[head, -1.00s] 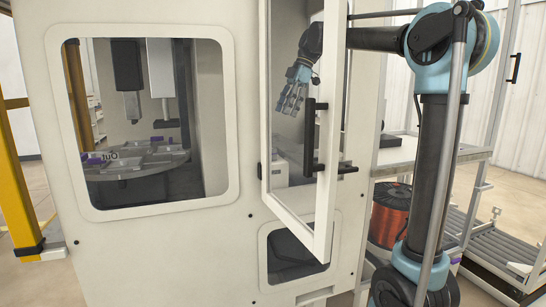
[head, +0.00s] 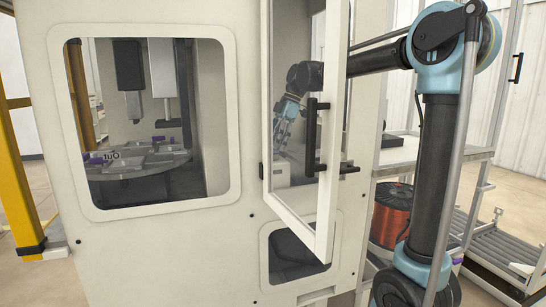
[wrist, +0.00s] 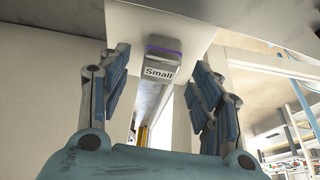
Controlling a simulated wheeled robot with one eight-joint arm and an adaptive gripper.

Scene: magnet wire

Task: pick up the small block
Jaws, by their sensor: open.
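The small block (wrist: 160,66) shows in the wrist view as a grey piece with a purple edge and the label "Small". It is against a pale surface (wrist: 190,22), between the lines of my two fingers and beyond them. My gripper (wrist: 162,78) is open, with one finger on each side of the block and visible gaps between. In the head view my gripper (head: 281,132) shows through the glass of the open door, pointing down. I cannot make out the block in the head view.
The white machine's framed door (head: 328,225) stands open with a black handle (head: 311,135). Through the left window a round table (head: 140,165) holds several purple-marked parts. A spool of copper wire (head: 391,215) sits on the rack at right.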

